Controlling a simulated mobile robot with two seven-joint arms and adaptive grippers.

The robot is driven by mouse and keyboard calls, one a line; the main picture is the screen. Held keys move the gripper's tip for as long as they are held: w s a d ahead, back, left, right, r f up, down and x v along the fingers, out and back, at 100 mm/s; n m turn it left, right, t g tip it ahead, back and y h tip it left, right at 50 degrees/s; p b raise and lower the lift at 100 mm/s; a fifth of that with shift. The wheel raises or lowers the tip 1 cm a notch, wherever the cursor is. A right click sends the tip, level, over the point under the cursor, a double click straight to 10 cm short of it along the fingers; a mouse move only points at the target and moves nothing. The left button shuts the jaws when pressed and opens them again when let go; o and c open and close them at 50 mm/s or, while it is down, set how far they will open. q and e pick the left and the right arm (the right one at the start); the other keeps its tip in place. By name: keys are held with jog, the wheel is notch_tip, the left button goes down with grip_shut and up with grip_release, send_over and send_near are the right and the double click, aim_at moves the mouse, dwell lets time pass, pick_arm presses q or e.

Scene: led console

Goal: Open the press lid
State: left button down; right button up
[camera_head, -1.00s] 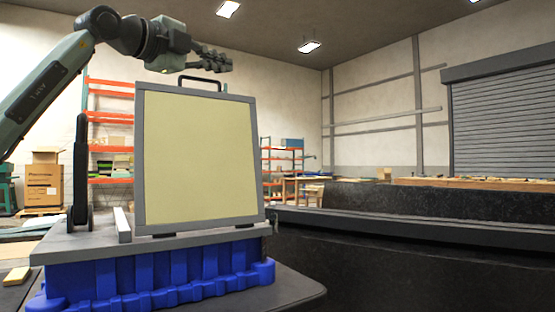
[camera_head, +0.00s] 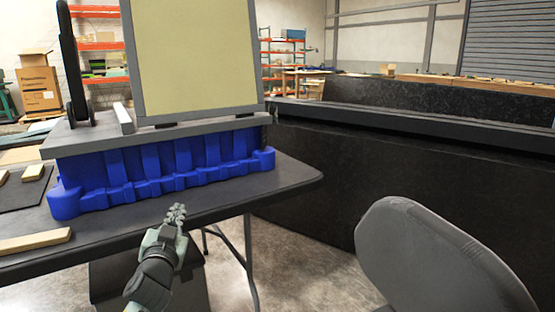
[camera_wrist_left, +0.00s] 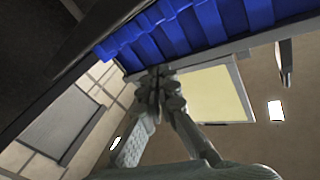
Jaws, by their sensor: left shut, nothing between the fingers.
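The press lid (camera_head: 195,55), a pale yellow panel in a grey frame, stands upright on the grey top plate (camera_head: 90,135) of the blue base (camera_head: 160,170). Its top edge is cut off in the head view. It also shows in the left wrist view (camera_wrist_left: 222,95), beyond the blue base (camera_wrist_left: 185,35). My left gripper (camera_head: 177,212) is shut and empty, in front of the table's near edge and apart from the lid. Its closed fingers (camera_wrist_left: 157,80) fill the middle of the wrist view. My right gripper is not in view.
A black upright arm (camera_head: 72,60) stands left of the lid. Wooden blocks (camera_head: 35,241) lie on the black table (camera_head: 235,195). A grey chair (camera_head: 430,260) stands at the right front. A dark counter (camera_head: 400,195) is behind. Open floor lies between table and chair.

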pick_arm(q)
jog(key=s+a+f+g, duration=0.2)
jog(key=s+f+g, duration=0.3)
jog(key=s+f, duration=0.7)
jog(key=s+a+f+n+g, duration=0.1)
jog(key=s+f+g, duration=0.5)
jog(key=s+f, duration=0.6)
notch_tip(320, 180, down, 7)
jog(key=shift+s+a+r, duration=0.15)
jog(key=shift+s+a, duration=0.15)
jog(key=shift+a, duration=0.25)
jog(key=c, duration=2)
grip_release()
jog(key=s+d+f+g, duration=0.1)
jog(key=s+f+g, duration=0.3)
jog(key=s, duration=1)
notch_tip(320, 180, down, 2)
jog(key=shift+f+h, duration=0.1)
jog(key=shift+h, duration=0.3)
jog(key=o, duration=0.4)
jog(key=shift+s+d, duration=0.1)
jog(key=shift+s, duration=0.1)
jog(key=shift+o, duration=0.2)
jog(key=shift+w, duration=0.15)
